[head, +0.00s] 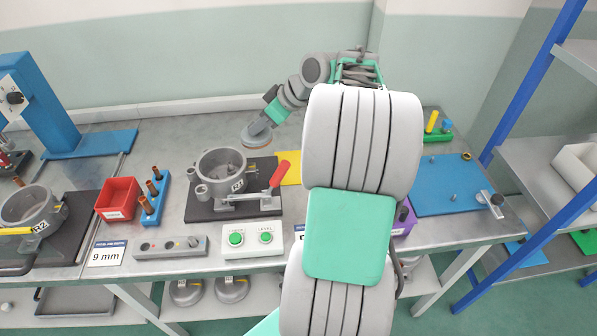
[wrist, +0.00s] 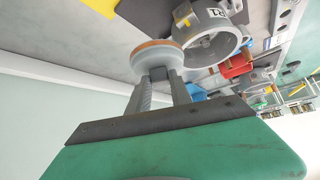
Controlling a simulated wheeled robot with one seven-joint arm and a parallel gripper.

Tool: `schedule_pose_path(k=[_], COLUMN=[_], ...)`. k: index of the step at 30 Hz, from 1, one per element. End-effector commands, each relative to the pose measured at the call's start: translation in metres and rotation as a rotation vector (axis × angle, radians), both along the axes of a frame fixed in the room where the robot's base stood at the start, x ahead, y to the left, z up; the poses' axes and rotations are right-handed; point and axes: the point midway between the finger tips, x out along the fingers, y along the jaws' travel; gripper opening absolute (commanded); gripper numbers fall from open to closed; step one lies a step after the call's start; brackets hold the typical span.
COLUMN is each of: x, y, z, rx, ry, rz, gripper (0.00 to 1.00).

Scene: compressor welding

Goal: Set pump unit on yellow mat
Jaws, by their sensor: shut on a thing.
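My gripper (head: 265,121) is shut on the pump unit (head: 256,134), a grey round part with a copper-coloured rim. It hangs in the air behind and to the right of the R1 housing. In the wrist view, the fingers (wrist: 160,84) grip a stem under the grey disc of the pump unit (wrist: 155,58). The yellow mat (head: 290,167) lies on the bench right of the R1 housing, partly hidden by my arm. The pump unit is apart from the mat.
The R1 housing (head: 221,164) sits on a black plate with a red-handled clamp (head: 279,174). A red bin (head: 118,198) and blue pin rack (head: 154,196) stand left. A button box (head: 251,240) is in front. A blue board (head: 446,186) lies right.

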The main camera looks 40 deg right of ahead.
Motion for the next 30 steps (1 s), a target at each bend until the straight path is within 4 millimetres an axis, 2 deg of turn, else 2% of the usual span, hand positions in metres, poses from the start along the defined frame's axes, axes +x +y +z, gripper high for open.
schedule_pose_path(k=[1,3,7,11,24,27,30], x=[-0.012,-0.029,-0.054,-0.062,-0.062,-0.062,-0.062], y=[-0.033,-0.060,-0.089,-0.096,-0.095,-0.095,-0.096], z=[-0.010,-0.013,-0.016,-0.028,-0.107,-0.115,-0.116], rx=[0.009,0.017,0.027,0.033,0.035,0.032,0.031], ry=[-0.012,-0.029,-0.048,-0.054,-0.053,-0.053,-0.054], rz=[0.020,0.065,0.120,0.139,0.138,0.139,0.139], gripper=[0.00,0.00,0.00,0.00,0.00,0.00,0.00])
